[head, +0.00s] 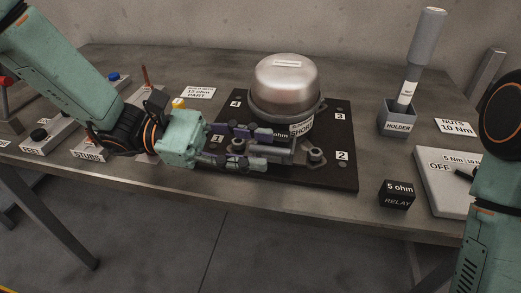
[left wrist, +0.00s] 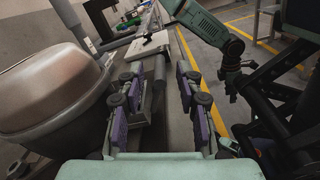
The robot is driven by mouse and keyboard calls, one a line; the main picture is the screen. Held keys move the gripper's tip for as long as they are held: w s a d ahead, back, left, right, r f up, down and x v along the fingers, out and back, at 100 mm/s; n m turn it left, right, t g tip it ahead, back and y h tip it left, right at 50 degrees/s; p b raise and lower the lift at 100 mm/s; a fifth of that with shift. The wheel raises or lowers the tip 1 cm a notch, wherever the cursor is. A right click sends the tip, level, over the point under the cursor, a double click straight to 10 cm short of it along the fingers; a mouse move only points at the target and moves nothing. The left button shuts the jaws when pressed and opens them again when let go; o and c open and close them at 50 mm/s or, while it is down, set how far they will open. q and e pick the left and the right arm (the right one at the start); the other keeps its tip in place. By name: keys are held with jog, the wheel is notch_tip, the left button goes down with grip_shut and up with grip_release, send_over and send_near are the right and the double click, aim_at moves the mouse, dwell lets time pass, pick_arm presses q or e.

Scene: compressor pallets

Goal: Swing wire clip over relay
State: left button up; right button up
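The silver domed compressor (head: 288,85) stands on a dark plate with numbered corners; it fills the left of the left wrist view (left wrist: 55,90). My left gripper (head: 255,148) is at the compressor's front left side, low over the plate. A black box marked 5 ohm relay (head: 397,195) sits at the table's front edge.
A grey holder (head: 397,118) with an upright tool stands behind the relay. A white panel marked OFF (head: 445,180) lies at the right, near my right arm. A stubs tray (head: 90,150) and buttons are at the left. The table's front edge runs close below the plate.

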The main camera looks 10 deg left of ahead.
pick_arm(q)
jog(key=shift+d, duration=0.75)
jog(key=shift+c, duration=0.2)
grip_shut()
